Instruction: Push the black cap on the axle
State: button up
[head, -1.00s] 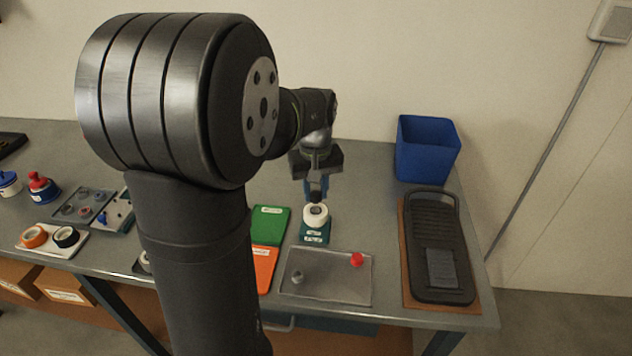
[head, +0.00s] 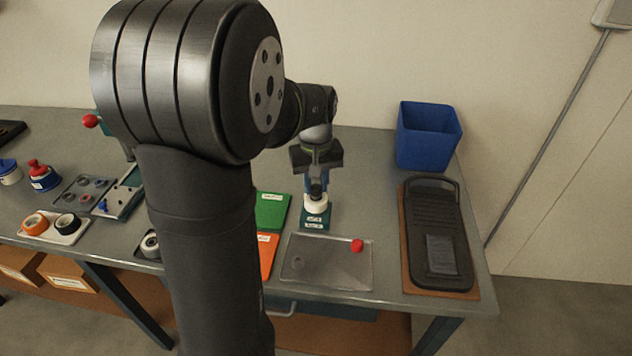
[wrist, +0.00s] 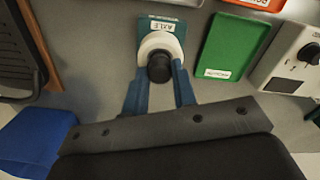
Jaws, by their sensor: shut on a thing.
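The teal axle stand (head: 314,221), labelled AXLE, is on the table right of the green tray, with a white round part (head: 317,207) on it. The stand (wrist: 164,24) and the white part (wrist: 160,40) also show in the wrist view. The black cap (wrist: 159,69) is between the blue fingers of my gripper (wrist: 160,72), in line with the white part's centre. In the head view my gripper (head: 316,187) points down over the stand, shut on the cap. Whether the cap is fully seated on the axle cannot be told.
A green tray (head: 272,211) and an orange one (head: 267,250) are to the left. A black pedal (head: 438,235) and blue bin (head: 428,136) are to the right.

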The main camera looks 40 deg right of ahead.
jog(key=shift+f, duration=0.65)
dwell(0.8)
jog(key=o, duration=1)
notch_tip(320, 180, up, 18)
jog(key=shift+f, duration=0.25)
jog(key=shift+f, duration=0.15)
notch_tip(320, 180, down, 17)
jog(key=shift+f, duration=0.1)
dwell(0.5)
